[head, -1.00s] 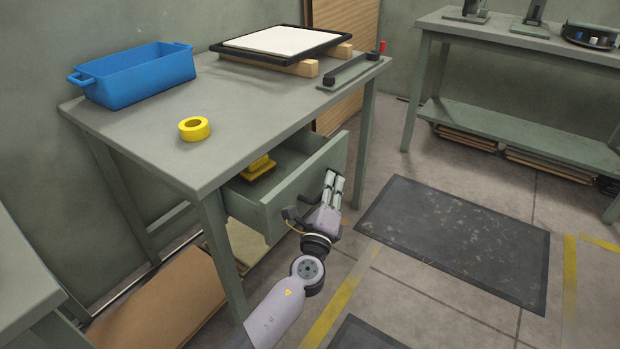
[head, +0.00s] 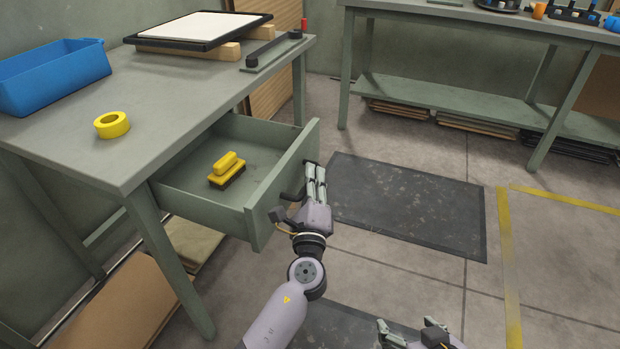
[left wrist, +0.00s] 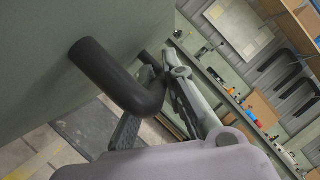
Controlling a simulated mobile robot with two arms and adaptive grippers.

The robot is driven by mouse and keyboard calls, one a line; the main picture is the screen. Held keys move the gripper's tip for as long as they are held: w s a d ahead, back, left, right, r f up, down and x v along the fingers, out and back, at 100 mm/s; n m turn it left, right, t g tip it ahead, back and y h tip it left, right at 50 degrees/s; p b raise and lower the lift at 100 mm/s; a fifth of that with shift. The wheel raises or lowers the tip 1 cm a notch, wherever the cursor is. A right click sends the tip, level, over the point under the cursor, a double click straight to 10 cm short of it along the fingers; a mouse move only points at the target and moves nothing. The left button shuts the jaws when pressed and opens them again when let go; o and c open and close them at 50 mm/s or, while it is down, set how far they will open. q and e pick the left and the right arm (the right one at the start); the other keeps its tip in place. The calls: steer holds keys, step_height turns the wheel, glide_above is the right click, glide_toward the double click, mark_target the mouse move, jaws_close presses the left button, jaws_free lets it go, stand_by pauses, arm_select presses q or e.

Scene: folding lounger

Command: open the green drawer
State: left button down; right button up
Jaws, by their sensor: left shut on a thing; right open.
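The green drawer (head: 283,178) stands well out of the workbench (head: 150,125). Its inside is in plain sight, with a yellow-handled brush (head: 227,168) lying in it. My left gripper (head: 312,178) is at the drawer's front face, shut on the dark handle. In the left wrist view the black bar handle (left wrist: 125,80) runs out from the green front, and the fingers (left wrist: 160,95) are around it. My right gripper (head: 410,335) shows at the bottom edge of the head view, open and apart from the drawer.
A blue bin (head: 52,75), a yellow tape roll (head: 112,124) and a framed white panel (head: 200,27) are on the workbench top. A black mat (head: 405,205) lies on the floor right of the drawer. Another bench (head: 450,98) stands behind. The floor between looks clear.

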arm_select(q)
steer(key=c, duration=1.7)
jaws_free()
steer(key=shift+o, duration=0.2)
steer(key=shift+s, duration=0.1)
steer(key=v, duration=1.2)
steer(key=shift+f, duration=0.1)
